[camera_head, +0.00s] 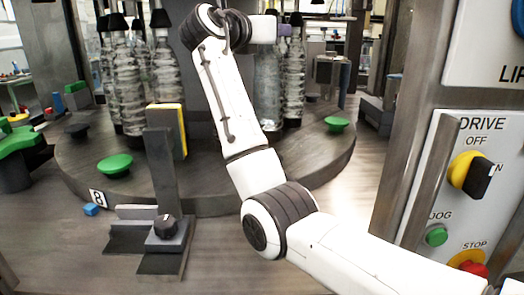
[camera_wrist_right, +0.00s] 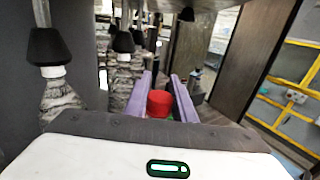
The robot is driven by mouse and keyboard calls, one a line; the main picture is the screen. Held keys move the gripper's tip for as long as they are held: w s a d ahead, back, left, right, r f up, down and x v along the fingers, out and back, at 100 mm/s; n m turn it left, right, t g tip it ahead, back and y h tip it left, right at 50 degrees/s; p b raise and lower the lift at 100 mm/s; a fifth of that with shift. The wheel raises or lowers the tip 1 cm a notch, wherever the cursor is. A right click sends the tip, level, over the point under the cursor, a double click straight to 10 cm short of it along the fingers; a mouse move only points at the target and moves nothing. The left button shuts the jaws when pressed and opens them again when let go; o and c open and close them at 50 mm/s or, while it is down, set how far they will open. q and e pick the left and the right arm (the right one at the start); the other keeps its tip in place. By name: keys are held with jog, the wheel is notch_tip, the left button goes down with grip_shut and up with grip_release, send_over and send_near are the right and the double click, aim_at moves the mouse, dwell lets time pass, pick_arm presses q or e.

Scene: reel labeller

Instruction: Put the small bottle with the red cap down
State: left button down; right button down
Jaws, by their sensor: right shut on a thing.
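The red cap (camera_wrist_right: 159,103) of the small bottle shows in the right wrist view, between the two purple fingers of my right gripper (camera_wrist_right: 162,79). The fingers are shut on the bottle. A bit of green shows just below the cap; the rest of the bottle is hidden. In the head view my right arm reaches up from the lower right, and the purple fingers (camera_head: 284,30) show small near the top, among the clear bottles. I cannot make out the held bottle there. My left gripper is in neither view.
Tall clear bottles (camera_head: 164,75) with black caps stand on the round dark turntable (camera_head: 200,185). Green discs (camera_head: 115,165) lie on its edge. A drive control panel (camera_head: 465,200) stands at the right. A black-capped bottle (camera_wrist_right: 62,100) stands left of my right gripper.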

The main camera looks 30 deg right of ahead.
aim_at(275, 74)
notch_tip(275, 74, down, 10)
jog(key=shift+d+r, duration=0.1)
jog(key=shift+r, duration=0.1)
dwell(0.3)
jog(key=shift+f, duration=0.15)
jog(key=c, duration=1.5)
grip_release()
jog(key=shift+f, duration=0.1)
